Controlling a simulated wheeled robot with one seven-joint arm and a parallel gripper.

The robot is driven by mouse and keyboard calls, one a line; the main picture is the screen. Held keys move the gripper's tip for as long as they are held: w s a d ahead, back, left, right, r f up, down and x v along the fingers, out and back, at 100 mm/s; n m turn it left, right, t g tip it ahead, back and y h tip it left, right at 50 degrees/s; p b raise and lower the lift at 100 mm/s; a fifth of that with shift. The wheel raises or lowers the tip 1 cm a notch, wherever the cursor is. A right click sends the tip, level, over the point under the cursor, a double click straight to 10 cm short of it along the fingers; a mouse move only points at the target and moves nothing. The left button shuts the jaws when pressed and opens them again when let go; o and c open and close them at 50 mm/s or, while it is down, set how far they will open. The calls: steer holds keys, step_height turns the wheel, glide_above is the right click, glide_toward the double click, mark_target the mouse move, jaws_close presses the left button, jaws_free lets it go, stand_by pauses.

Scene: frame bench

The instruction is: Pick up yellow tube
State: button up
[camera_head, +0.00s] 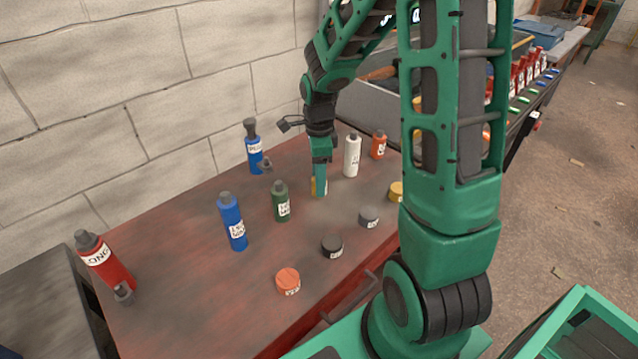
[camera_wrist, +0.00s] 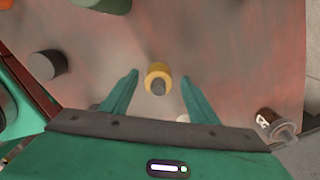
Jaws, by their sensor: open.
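The yellow tube (camera_head: 314,187) stands on the red-brown bench, mostly hidden behind my gripper (camera_head: 319,187) in the head view. In the wrist view the yellow tube (camera_wrist: 150,76) is seen from above with a dark grey cap. It sits between the two green fingertips of my gripper (camera_wrist: 160,77), with a visible gap on each side. My gripper is open and points down at the tube. I cannot tell exactly how low the fingertips are along it.
A green bottle (camera_head: 281,203) and a white bottle (camera_head: 351,157) stand on either side. Blue bottles (camera_head: 233,222) are further left, with a red bottle (camera_head: 107,262) at the corner. Short grey (camera_head: 368,217), black (camera_head: 332,246) and orange (camera_head: 288,281) containers stand nearer the front edge.

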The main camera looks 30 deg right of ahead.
steer(key=c, duration=1.3)
